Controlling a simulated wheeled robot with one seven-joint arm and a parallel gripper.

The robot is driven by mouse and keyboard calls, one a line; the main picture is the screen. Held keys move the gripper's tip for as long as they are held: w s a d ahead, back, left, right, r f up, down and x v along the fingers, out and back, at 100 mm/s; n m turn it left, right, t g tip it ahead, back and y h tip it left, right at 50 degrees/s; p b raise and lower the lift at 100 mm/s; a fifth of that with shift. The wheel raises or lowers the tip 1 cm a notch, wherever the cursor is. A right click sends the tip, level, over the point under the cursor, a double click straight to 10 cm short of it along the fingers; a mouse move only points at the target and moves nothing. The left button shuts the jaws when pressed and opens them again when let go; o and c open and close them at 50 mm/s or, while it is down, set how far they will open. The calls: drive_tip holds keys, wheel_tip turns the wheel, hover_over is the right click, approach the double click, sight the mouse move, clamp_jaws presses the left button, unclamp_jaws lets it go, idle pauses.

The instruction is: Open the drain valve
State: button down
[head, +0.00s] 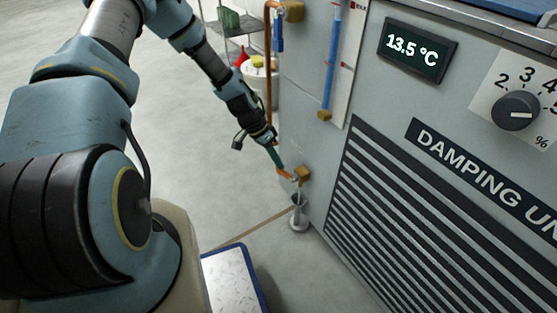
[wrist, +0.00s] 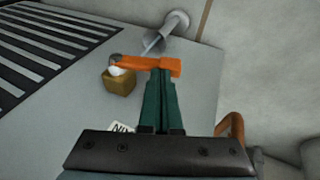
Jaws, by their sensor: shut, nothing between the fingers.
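The drain valve has a brass block (head: 303,174) low on the cabinet's left edge, with an orange lever (head: 284,173). In the wrist view the brass block (wrist: 118,83) sits left of the orange lever (wrist: 150,63), which points right from a grey pivot. My gripper (head: 280,166) is shut and empty, its green fingers together. In the wrist view the fingertips (wrist: 160,72) overlap the lever's near edge; I cannot tell whether they touch. A thin pale streak shows between the valve and a grey drain cup (head: 298,216); I cannot tell whether it is water.
The grey cabinet (head: 350,80) has a temperature display (head: 417,50), a dial (head: 515,111) and a slatted vent (head: 370,210). A copper pipe (head: 268,70) runs beside it. A white bucket (head: 262,80) stands behind. The floor at left is clear.

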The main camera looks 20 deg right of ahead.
sight(278, 170)
drive_tip(key=shift+f+n+g+h+b, duration=0.35)
drive_tip(key=shift+f+g+b, duration=0.85)
drive_tip(key=shift+f+g, duration=0.65)
drive_tip(key=shift+s+f, duration=0.1)
drive_tip(key=shift+f, duration=0.2)
drive_tip(key=shift+r, duration=0.15)
